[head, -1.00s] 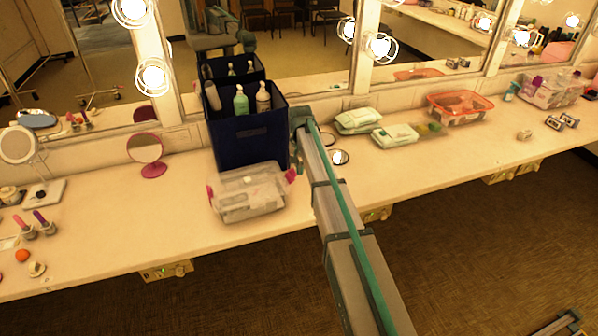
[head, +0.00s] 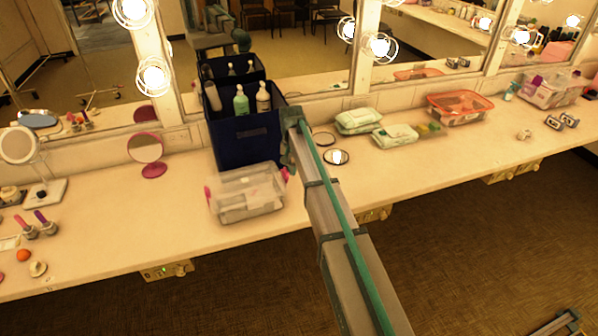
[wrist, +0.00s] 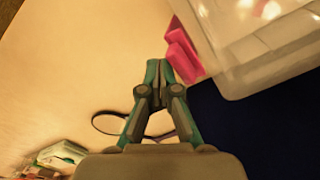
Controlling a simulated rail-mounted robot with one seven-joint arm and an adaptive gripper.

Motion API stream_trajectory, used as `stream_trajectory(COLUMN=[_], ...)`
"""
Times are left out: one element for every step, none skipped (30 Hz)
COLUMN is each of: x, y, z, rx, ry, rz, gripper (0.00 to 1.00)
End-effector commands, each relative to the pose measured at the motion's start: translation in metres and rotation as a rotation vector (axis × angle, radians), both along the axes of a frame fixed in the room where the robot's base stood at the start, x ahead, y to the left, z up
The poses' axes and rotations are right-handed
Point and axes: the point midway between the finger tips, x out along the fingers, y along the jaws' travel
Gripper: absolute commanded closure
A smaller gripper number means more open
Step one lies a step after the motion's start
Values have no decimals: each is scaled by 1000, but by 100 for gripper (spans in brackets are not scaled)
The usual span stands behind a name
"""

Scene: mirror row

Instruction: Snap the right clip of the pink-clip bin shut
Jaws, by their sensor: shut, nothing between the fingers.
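The pink-clip bin (head: 246,197) is a clear lidded box on the counter, in front of the navy organizer. Its left clip (head: 208,194) shows at the left end in the head view. Its right clip (wrist: 183,50) shows pink in the wrist view, standing out from the bin's wall; in the head view it is mostly hidden behind my gripper (head: 288,165). My gripper (wrist: 158,68) is shut and empty, with its fingertips just beside the right clip. I cannot tell whether they touch. The bin's upper part (wrist: 265,60) fills the wrist view's top right corner.
The navy organizer (head: 246,145) with bottles stands close behind the bin. A round dark-rimmed item (head: 336,157) and wipes packs (head: 395,136) lie to the right. A pink mirror (head: 147,150) stands left. The counter in front of the bin is clear.

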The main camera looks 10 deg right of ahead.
Motion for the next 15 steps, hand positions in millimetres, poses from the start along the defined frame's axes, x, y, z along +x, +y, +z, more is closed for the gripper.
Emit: stream_trajectory(x=[-1, -1, -1, -1, -1, -2, -2, -2, -2, -2, -2, -2, -2, -2, -2], y=[2, 3, 4, 5, 5, 7, 8, 9, 9, 9, 9, 9, 8, 8, 8], z=[1, 1, 1, 2, 2, 2, 2, 3, 3, 3, 3, 3, 4, 5, 7], rx=[0, 0, 0, 0, 0, 0, 0, 0, 0, 0, 0, 0, 0, 0, 0], ry=[0, 0, 0, 0, 0, 0, 0, 0, 0, 0, 0, 0, 0, 0, 0], rz=[0, 0, 1, 1, 1, 1, 1, 1, 0, 0, 0, 0, 0, 0, 0], gripper=[100, 100, 100, 100, 100, 100, 100, 100, 100, 100, 100, 100, 100, 100, 100])
